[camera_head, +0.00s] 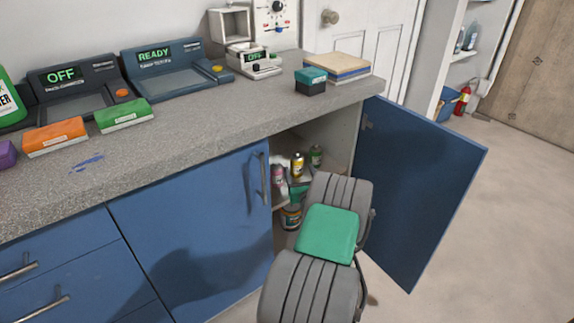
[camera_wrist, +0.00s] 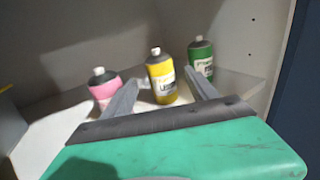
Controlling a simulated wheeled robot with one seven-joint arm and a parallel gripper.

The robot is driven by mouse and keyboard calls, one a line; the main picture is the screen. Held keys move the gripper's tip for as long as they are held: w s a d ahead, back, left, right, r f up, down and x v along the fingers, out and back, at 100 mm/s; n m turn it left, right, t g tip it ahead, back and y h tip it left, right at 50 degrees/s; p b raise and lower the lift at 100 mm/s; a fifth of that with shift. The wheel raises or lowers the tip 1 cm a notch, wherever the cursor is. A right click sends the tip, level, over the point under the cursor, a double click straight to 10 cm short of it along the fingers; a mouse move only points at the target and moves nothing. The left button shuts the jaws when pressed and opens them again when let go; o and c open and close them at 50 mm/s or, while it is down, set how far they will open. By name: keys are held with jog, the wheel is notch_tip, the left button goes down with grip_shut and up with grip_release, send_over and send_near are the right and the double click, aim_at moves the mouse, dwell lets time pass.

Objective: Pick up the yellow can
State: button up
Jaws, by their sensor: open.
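The yellow can (camera_wrist: 162,78) has a dark top and a pale label and stands upright on a shelf inside the open cabinet. In the head view the yellow can (camera_head: 297,165) shows small, beyond my arm. My gripper (camera_wrist: 160,88) is open in the wrist view, its two grey fingers pointing at the yellow can, one on each side of it in the picture. I cannot tell whether the fingertips reach around the can. The head view shows my arm at the cabinet opening, and the fingers are mostly hidden there.
A pink can (camera_wrist: 104,86) stands left of the yellow can and a green can (camera_wrist: 201,58) right of it, both close by. The shelf (camera_wrist: 245,84) ends at cabinet walls. The blue door (camera_head: 420,185) stands open at right.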

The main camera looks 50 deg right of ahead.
aim_at(295, 159)
jog(key=b+x, duration=0.1)
jog(key=x, duration=0.1)
jog(key=b+x, duration=0.1)
jog(key=x, duration=0.2)
jog(key=b+x, duration=0.1)
jog(key=x, duration=0.1)
jog(key=shift+w+d+f, duration=0.3)
jog(key=shift+f, duration=0.05)
jog(key=shift+w+d+r, duration=0.1)
jog(key=shift+d, duration=0.05)
jog(key=shift+r, duration=0.1)
grip_shut()
